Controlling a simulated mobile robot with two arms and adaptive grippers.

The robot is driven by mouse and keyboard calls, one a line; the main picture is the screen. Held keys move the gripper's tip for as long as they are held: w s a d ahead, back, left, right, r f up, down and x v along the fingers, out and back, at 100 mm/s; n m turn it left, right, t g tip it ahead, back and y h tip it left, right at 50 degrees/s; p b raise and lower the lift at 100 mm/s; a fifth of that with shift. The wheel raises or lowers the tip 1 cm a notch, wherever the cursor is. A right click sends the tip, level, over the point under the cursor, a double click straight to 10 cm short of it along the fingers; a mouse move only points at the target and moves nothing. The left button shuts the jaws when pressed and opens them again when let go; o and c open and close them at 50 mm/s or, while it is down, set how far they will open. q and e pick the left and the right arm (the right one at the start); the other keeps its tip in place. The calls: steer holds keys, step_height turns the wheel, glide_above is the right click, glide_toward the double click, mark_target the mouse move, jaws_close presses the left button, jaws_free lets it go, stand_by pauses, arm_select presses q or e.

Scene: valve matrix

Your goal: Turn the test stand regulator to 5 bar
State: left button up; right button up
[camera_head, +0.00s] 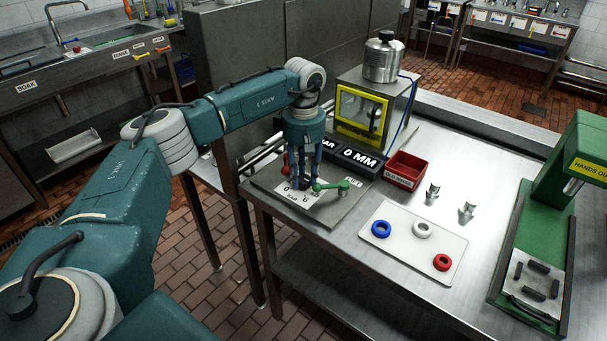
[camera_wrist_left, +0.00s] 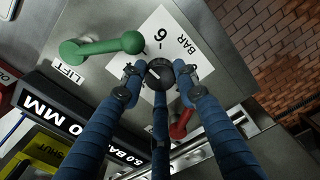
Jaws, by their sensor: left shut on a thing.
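The regulator is a black knob (camera_wrist_left: 160,73) on a white dial plate (camera_wrist_left: 176,24) marked BAR, with a 6 visible. My left gripper (camera_wrist_left: 160,80) has its blue fingers closed around the knob, and a light mark shows on the knob's face. In the head view my left gripper (camera_head: 302,183) points down over the dial and hides most of the knob. A black display (camera_wrist_left: 125,155) in the wrist view seems to read 5.0 BAR; its edge is cut by a finger. In the head view my arm hides part of this display (camera_head: 328,145).
A green lever (camera_head: 331,185) marked LIFT sits right beside the gripper. A red lever (camera_wrist_left: 182,123) is close to the fingers. A 0 MM display (camera_head: 360,159), red bin (camera_head: 405,170), tray with rings (camera_head: 412,258) and green press (camera_head: 530,230) stand further right.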

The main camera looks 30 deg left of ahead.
mark_target(304, 179)
arm_select(q)
steer(key=shift+w+r, duration=0.15)
steer(key=shift+r, duration=0.05)
steer(key=o, duration=0.7)
steer(key=shift+o, duration=0.9)
step_height(304, 179, up, 12)
